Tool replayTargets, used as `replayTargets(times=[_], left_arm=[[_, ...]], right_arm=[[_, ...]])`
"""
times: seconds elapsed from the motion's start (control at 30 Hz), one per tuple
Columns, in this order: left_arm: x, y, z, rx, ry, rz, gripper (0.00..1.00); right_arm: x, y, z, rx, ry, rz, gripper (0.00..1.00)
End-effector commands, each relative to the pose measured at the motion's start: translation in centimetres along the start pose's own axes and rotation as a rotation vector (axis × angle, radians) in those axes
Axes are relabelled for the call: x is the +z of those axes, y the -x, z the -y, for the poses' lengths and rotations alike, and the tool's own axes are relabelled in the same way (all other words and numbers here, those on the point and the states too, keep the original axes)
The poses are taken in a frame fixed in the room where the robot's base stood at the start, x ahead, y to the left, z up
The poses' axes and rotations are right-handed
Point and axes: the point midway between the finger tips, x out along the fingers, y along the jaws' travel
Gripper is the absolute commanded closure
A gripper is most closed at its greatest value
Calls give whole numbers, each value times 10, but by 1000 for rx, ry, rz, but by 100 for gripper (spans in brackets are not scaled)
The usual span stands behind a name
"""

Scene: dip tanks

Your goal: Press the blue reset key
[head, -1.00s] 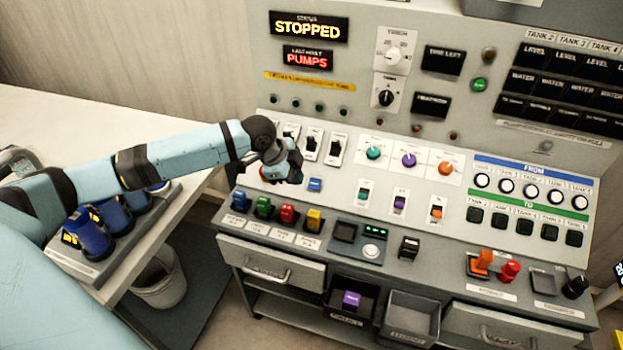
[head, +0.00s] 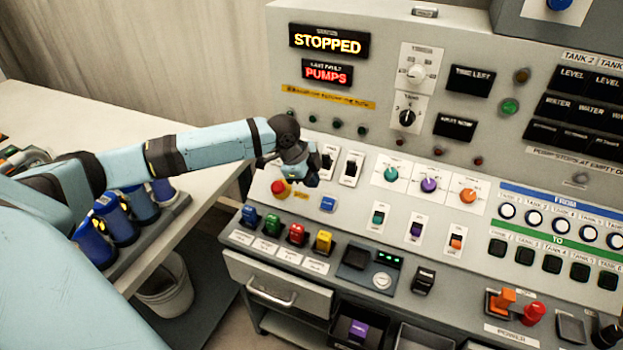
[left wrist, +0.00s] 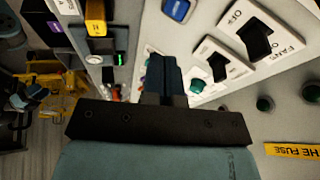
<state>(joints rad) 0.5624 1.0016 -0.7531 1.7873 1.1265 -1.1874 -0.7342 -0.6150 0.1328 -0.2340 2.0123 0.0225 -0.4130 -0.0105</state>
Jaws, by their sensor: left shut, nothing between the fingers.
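The blue reset key (head: 328,203) is a small blue square button on the sloping grey panel, below the black rocker switches. It also shows at the top of the left wrist view (left wrist: 177,10). My left gripper (head: 311,182) is shut and empty, in front of the panel and just up and left of the key in the head view. Its closed dark fingers also show in the left wrist view (left wrist: 163,68), with the key beyond and apart from them. I cannot tell how far the fingertips are from the panel. My right gripper is out of view.
A red button (head: 278,187) on yellow is left of the key. A white-plated rocker switch (head: 351,167) is close to the gripper. Coloured blocks, including a yellow one (head: 323,241), line the lower ledge. The sign (head: 328,40) reads STOPPED. Blue cups (head: 93,238) stand at left.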

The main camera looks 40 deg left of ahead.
Motion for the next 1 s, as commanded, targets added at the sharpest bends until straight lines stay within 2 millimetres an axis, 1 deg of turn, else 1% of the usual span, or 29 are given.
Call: replayTargets(times=[0.03, 0.1, 0.3, 0.5, 0.7, 1.0], left_arm=[[-1, -12, -1, 3, 2, -3, 100], [-1, -28, -1, 3, 2, -1, 100], [-1, -70, 0, 1, 1, -2, 100], [6, -94, 12, -1, 1, -1, 100], [9, -104, 17, 0, 0, 0, 100], [9, -104, 17, -1, 0, 0, 100]], right_arm=[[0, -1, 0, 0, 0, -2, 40], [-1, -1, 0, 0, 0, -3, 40], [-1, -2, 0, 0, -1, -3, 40], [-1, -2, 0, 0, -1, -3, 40], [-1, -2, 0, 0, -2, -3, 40], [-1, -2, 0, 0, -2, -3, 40]])
